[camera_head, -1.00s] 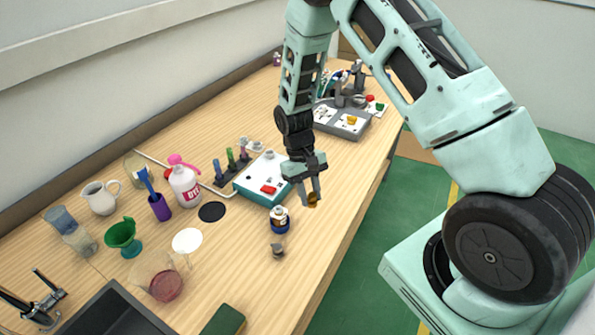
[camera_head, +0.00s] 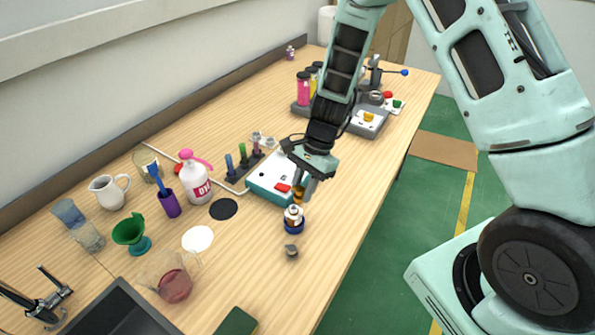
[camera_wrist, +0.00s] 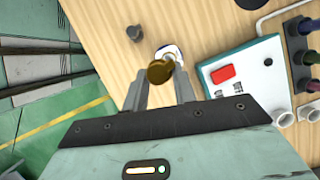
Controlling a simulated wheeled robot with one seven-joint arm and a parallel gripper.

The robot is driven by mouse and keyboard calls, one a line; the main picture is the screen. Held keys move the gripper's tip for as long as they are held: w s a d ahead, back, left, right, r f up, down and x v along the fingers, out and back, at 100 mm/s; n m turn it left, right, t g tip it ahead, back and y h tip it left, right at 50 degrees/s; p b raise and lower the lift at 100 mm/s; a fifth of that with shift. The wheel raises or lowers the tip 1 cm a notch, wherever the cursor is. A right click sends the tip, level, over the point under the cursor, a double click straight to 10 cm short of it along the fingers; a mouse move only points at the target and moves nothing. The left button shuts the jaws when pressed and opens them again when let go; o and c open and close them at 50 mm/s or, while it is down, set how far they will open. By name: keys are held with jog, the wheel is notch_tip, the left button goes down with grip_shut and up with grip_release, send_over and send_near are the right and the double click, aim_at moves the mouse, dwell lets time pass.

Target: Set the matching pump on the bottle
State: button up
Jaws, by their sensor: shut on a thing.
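My gripper (camera_head: 306,190) is shut on a gold-brown pump (camera_head: 298,193), which also shows between the fingertips in the wrist view (camera_wrist: 160,72). The bottle (camera_head: 294,218), white on top with a dark blue base, stands on the table near the front edge. The pump is just above the bottle's top in the head view. In the wrist view the pump covers part of the bottle (camera_wrist: 170,52). I cannot tell whether they touch. A yellow pump (camera_head: 368,117) and a green one (camera_head: 397,103) sit on the far tray, with a red piece (camera_head: 388,95) beside them.
A small grey piece (camera_head: 291,251) stands in front of the bottle. A teal-and-white device (camera_head: 270,184) with a red button is close behind the gripper. A white bottle with pink top (camera_head: 196,182), a green funnel (camera_head: 130,231) and cups stand left. The right table edge is near.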

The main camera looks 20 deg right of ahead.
aim_at(297, 195)
jog(key=m, duration=0.1)
jog(key=a+r+m+t, duration=0.1)
jog(key=r+m, duration=0.1)
jog(key=shift+w+a+r+m+p, duration=0.15)
jog(key=shift+w+r+m+p, duration=0.15)
jog(key=shift+p, duration=0.1)
jog(key=shift+f+b, duration=2.45)
jog(key=shift+f, duration=0.35)
jog(key=shift+f+b, duration=0.55)
jog(key=shift+f, duration=0.1)
dwell(0.5)
jog(key=o, duration=1.5)
jog(key=shift+r+p, duration=3.4)
jog(key=shift+r, duration=0.35)
